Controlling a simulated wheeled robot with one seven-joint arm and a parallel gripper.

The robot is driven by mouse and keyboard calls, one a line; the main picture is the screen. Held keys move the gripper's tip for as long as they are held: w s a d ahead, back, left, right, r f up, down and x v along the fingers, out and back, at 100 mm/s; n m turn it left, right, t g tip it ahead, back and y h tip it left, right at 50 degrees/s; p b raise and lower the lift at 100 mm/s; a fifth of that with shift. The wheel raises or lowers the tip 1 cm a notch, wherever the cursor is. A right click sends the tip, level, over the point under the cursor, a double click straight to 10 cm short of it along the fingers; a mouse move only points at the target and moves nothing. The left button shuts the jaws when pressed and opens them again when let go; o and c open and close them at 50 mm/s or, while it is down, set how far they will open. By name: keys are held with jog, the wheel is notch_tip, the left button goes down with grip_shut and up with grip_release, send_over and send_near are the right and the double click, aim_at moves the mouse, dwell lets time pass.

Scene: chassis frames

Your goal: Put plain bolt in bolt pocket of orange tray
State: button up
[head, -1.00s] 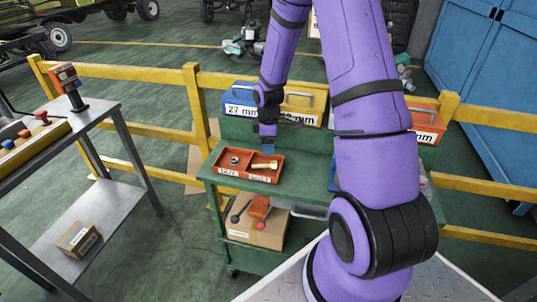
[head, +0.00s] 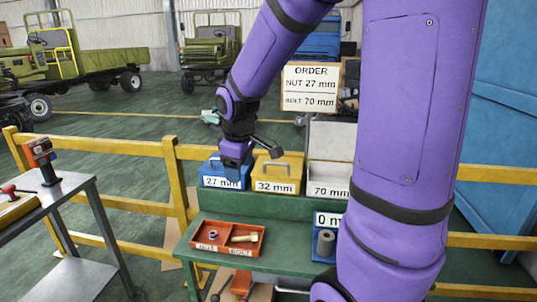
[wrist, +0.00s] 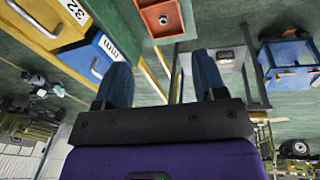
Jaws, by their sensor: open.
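The orange tray (head: 228,253) lies on the green cart top in the head view. A brass-coloured bolt (head: 243,238) lies in its right compartment, labelled BOLT. A grey nut (head: 213,234) is in the left compartment, labelled NUT. My gripper (head: 233,178) is above and behind the tray, in front of the blue 27 mm box. In the wrist view my gripper (wrist: 160,80) has its two blue fingers wide apart with nothing between them. Part of the orange tray (wrist: 150,22) with the nut shows at the top; the bolt is not visible there.
The blue 27 mm box (head: 221,182), yellow 32 mm box (head: 274,187) and a 70 mm box (head: 329,190) stand on the raised back shelf. A blue bin (head: 326,222) holding a grey cylinder is right of the tray. A yellow railing (head: 120,204) runs behind the cart.

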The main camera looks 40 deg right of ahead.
jog(key=s+a+r+m+t, duration=0.1)
jog(key=s+a+r+m, duration=0.2)
jog(key=s+r, duration=0.3)
jog(key=s+a+r+m+t+y, duration=0.1)
jog(key=s+a+r, duration=0.3)
jog(key=s, duration=0.9)
notch_tip(320, 180, up, 2)
jog(key=shift+a+m+t, duration=0.15)
jog(key=shift+m+t, duration=0.35)
jog(key=shift+m, duration=0.4)
